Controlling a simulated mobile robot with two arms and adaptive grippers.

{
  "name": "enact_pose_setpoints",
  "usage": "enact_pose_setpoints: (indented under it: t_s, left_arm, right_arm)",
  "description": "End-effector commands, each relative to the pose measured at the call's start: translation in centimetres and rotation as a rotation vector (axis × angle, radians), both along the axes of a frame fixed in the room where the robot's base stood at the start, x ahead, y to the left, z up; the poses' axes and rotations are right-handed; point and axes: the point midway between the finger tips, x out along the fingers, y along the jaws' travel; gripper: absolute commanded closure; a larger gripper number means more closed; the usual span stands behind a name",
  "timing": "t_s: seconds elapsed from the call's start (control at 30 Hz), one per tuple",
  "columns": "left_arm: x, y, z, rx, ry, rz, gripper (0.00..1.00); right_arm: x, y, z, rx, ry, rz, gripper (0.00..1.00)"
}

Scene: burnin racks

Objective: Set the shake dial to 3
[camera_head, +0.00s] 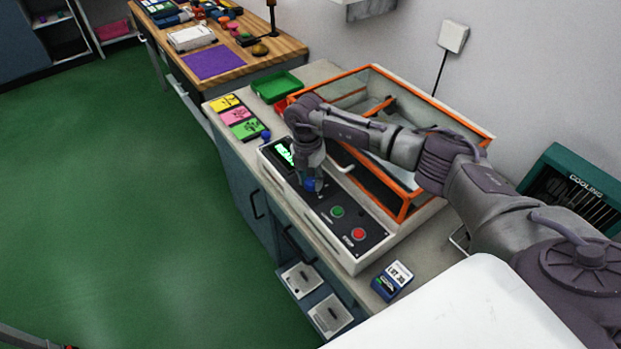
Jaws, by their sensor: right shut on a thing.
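The control panel (324,207) is a black sloped face on the front of a white-bodied machine with an orange-framed glass lid. A blue dial (309,185) sits on the panel, mostly hidden by my right gripper (314,187). My right gripper points down from above and is shut on the blue dial. The dial's marks and pointer are too small and covered to read. A lit green display (284,153) is left of the gripper, partly hidden.
A green button (337,211) and a red button (358,234) are right of the dial. The orange-framed lid (402,208) rises behind the panel. A dark blue labelled box (391,281) stands on the counter at front right. A green tray (276,86) and coloured cards (237,115) lie left.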

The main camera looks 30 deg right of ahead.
Motion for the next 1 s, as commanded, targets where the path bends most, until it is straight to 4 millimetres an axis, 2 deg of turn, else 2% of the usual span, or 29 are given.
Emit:
enact_pose_setpoints:
  t_s: [0.67, 0.7, 0.83, 1.0]
  left_arm:
    - [0.01, 0.01, 0.09, 0.000, 0.000, 0.000, 0.60]
    - [0.01, 0.01, 0.09, 0.000, 0.000, 0.000, 0.60]
    - [0.01, 0.01, 0.09, 0.000, 0.000, 0.000, 0.60]
    - [0.01, 0.01, 0.08, 0.000, 0.000, 0.000, 0.60]
  right_arm:
    - [0.27, -0.11, 0.30, -0.001, -0.009, -0.065, 0.97]
    - [0.28, -0.12, 0.30, -0.001, -0.009, -0.065, 0.59]
    - [0.22, -0.09, 0.24, -0.001, -0.006, -0.064, 0.37]
    - [0.13, -0.06, 0.13, 0.000, -0.004, -0.063, 0.37]
